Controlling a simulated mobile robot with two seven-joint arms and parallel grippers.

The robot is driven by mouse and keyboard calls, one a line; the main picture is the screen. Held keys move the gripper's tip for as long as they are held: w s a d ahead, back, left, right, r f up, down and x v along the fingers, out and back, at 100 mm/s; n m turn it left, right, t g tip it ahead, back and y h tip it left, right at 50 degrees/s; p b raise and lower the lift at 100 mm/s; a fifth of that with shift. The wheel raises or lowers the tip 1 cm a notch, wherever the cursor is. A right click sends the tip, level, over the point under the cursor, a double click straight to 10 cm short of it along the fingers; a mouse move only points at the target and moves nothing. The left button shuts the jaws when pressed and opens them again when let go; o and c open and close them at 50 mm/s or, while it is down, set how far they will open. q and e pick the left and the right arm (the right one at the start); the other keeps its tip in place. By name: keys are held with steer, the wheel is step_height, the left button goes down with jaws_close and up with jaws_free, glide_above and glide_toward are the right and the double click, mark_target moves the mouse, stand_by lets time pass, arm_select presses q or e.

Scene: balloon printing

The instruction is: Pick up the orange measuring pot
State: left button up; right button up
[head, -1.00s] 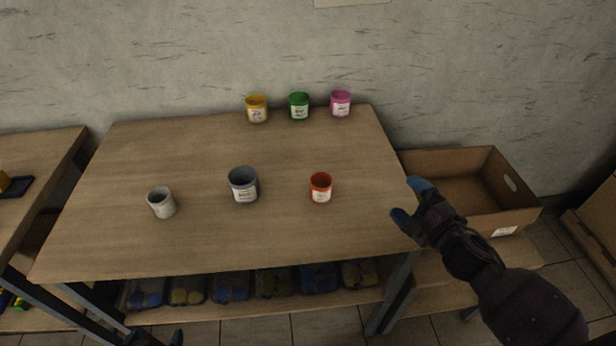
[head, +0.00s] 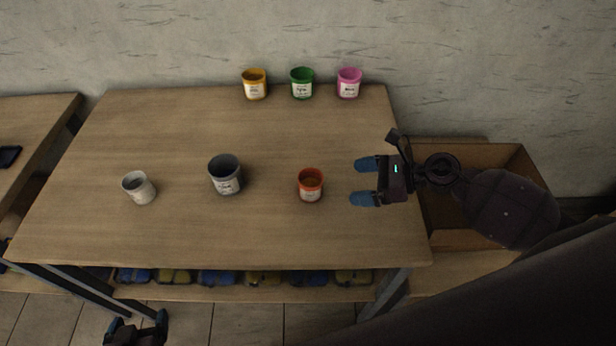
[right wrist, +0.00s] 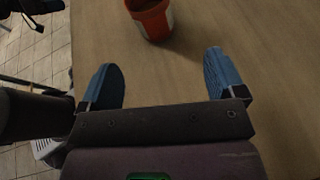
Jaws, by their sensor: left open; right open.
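The orange measuring pot (head: 310,187) stands upright on the right half of the wooden table, with a white label on its front. My right gripper (head: 364,181) is open and empty to the right of the pot, its two blue fingers pointing toward it with a gap between. In the right wrist view the pot (right wrist: 151,19) shows at the top, ahead of and between the open fingers (right wrist: 165,82), its top cut off by the frame. My left gripper (head: 137,326) is open and empty, low in front of the table at the bottom left.
A grey pot (head: 225,176) and a smaller whitish pot (head: 139,189) stand left of the orange one. Yellow (head: 255,86), green (head: 302,84) and pink (head: 348,84) pots line the table's (head: 200,238) back edge. A cardboard box (head: 520,165) sits at the right.

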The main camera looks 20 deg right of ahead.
mark_target(315, 187)
steer(key=shift+s+a+n, duration=0.2)
steer(key=shift+s+n, duration=0.1)
steer(key=shift+a+r, duration=0.1)
steer(key=shift+a, duration=0.25)
steer(key=x, duration=0.4)
steer(key=shift+w+a+p, duration=0.1)
steer(key=shift+w+p, duration=0.05)
steer(key=shift+p, duration=0.2)
steer(key=shift+w+a+f, duration=0.15)
steer(key=shift+a+f, duration=0.15)
steer(key=shift+f, duration=0.05)
steer(key=p+x, duration=0.1)
steer(key=x, duration=0.3)
steer(key=shift+w+r, duration=0.1)
steer(key=shift+r, duration=0.05)
steer(key=shift+w+a+f, duration=0.2)
steer(key=shift+a+f, duration=0.1)
steer(key=shift+a, duration=0.2)
arm_select(q)
steer(key=shift+a+r, duration=0.25)
steer(key=shift+r, duration=0.75)
arm_select(e)
steer(key=shift+c, duration=0.3)
steer(key=c, duration=1)
